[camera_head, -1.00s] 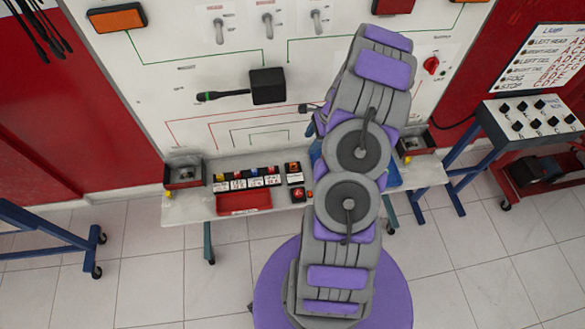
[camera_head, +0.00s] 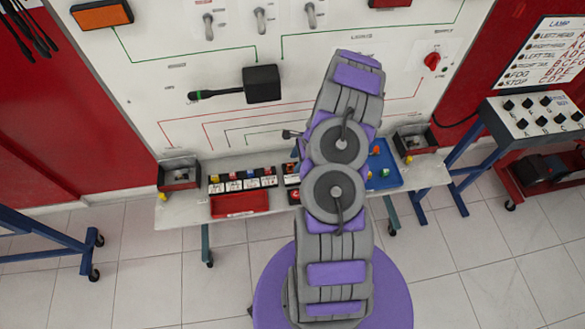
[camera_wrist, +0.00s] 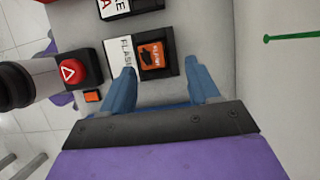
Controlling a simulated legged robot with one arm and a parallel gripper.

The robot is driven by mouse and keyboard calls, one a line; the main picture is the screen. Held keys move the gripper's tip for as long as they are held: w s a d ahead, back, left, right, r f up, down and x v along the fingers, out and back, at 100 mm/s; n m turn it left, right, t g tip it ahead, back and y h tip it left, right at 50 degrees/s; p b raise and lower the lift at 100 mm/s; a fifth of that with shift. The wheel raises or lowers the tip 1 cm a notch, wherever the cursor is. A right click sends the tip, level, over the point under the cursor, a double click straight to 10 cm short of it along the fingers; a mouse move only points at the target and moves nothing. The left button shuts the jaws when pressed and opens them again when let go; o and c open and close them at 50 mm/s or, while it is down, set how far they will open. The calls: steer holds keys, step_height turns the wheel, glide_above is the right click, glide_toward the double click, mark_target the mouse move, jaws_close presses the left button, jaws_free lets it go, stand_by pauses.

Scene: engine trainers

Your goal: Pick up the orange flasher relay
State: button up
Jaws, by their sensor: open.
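The orange flasher relay (camera_wrist: 151,53) sits in a dark slot beside a white label starting "FLASH" (camera_wrist: 118,58) in the wrist view. My gripper (camera_wrist: 164,80) is open, with its blue fingers apart and pointing toward the relay. The left fingertip is near the label edge and the right one is past the relay's right side. Nothing is between the fingers near the palm. In the head view my arm covers the gripper, and I cannot make out the relay beside it.
A red triangle button (camera_wrist: 68,72) and a small orange block (camera_wrist: 92,97) lie left of the relay. The bench holds a red tray (camera_head: 240,205), labelled relays (camera_head: 243,180) and a blue tray (camera_head: 388,179). The white panel (camera_head: 150,60) rises behind.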

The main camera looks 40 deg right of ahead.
steer(key=shift+w+a+f, duration=0.15)
steer(key=shift+a+f, duration=0.25)
steer(key=shift+f, duration=0.15)
steer(key=shift+a+r, duration=0.1)
steer(key=shift+a, duration=0.65)
steer(key=c, duration=0.3)
steer(key=shift+d, duration=0.6)
steer(key=c, duration=0.5)
steer(key=shift+a, duration=0.1)
steer(key=shift+c, duration=1.3)
steer(key=shift+a, duration=0.3)
steer(key=shift+c, duration=0.3)
step_height(320, 180, up, 9)
steer(key=p, duration=0.2)
step_height(320, 180, up, 7)
steer(key=p, duration=0.5)
glide_above(294, 165)
steer(key=shift+a, duration=0.1)
